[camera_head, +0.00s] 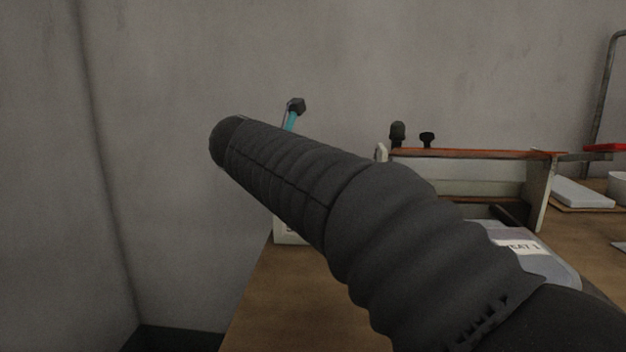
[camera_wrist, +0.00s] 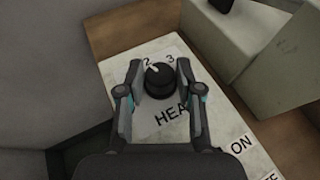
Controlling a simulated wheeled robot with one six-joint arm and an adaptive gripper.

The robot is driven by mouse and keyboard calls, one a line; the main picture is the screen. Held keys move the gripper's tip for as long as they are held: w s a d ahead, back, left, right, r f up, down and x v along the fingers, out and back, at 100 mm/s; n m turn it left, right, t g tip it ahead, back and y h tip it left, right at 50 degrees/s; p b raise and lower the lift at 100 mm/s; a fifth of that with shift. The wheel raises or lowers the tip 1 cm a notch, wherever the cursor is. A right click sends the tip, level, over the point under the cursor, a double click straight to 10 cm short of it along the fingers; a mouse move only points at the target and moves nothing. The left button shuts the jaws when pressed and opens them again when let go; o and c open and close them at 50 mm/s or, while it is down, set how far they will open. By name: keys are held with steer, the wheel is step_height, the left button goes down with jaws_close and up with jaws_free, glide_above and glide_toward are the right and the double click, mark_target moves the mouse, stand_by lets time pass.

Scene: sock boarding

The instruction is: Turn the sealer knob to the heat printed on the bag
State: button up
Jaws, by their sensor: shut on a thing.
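In the wrist view the black round heat knob (camera_wrist: 159,82) sits on the sealer's pale panel (camera_wrist: 178,128), above the partly covered letters "HEA". Its white pointer mark leans up and slightly left, near the printed 2; a 3 stands to the right of it. My gripper (camera_wrist: 160,72) is shut on the knob, one finger on each side. In the head view a silvery bag (camera_head: 560,268) lies behind my arm with a white label (camera_head: 524,247). The label reads "EAT" and a digit too small to read surely; its first letter is hidden.
The sealer's long body with a red-brown bar (camera_head: 470,154) stands on the wooden table (camera_head: 285,300). A white block (camera_head: 582,194) and a white cup (camera_head: 618,187) are at the right. A grey wall stands close behind and left. My arm covers much of the head view.

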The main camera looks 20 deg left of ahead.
steer(key=shift+n+y, duration=0.4)
steer(key=shift+y, duration=0.1)
steer(key=o, duration=1.1)
steer(key=v, duration=1.2)
steer(key=shift+f, duration=0.15)
